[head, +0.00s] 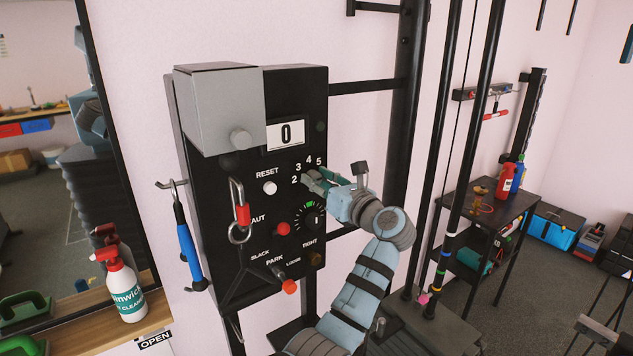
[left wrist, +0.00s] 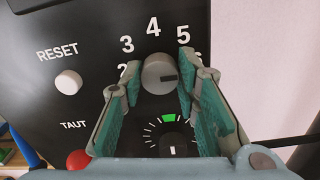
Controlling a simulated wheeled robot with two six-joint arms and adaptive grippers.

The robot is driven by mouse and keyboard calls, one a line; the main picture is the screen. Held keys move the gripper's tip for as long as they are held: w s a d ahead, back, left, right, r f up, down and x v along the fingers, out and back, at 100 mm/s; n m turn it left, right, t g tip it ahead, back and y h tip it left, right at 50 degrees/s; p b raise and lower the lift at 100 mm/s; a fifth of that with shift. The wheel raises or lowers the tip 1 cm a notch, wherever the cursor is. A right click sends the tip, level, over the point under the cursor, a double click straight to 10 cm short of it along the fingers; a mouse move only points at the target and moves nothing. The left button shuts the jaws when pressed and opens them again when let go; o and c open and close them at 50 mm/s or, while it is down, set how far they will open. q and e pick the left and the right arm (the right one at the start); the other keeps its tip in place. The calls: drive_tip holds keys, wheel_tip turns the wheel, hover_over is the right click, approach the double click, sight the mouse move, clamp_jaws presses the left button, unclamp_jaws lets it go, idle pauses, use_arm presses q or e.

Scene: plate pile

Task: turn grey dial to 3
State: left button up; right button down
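The grey dial (left wrist: 160,74) is a round knob on a black panel (head: 215,185), below a printed 4 and among the numbers 2 to 5. My left gripper (head: 312,180) is at the panel, and hides the dial in the head view. In the left wrist view its teal-padded fingers (left wrist: 159,80) stand open on either side of the dial, very close to its edges; whether they touch is unclear. My right gripper is not in view.
A RESET button (head: 269,188) is left of the dial, and a red TAUT button (head: 283,229) is lower. A second dial (left wrist: 172,147) with a green mark sits below. A grey box (head: 220,110) with a knob and a display reading 0 (head: 286,134) are above. Carabiners (head: 239,210) hang at left.

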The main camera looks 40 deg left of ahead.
use_arm(q)
clamp_jaws()
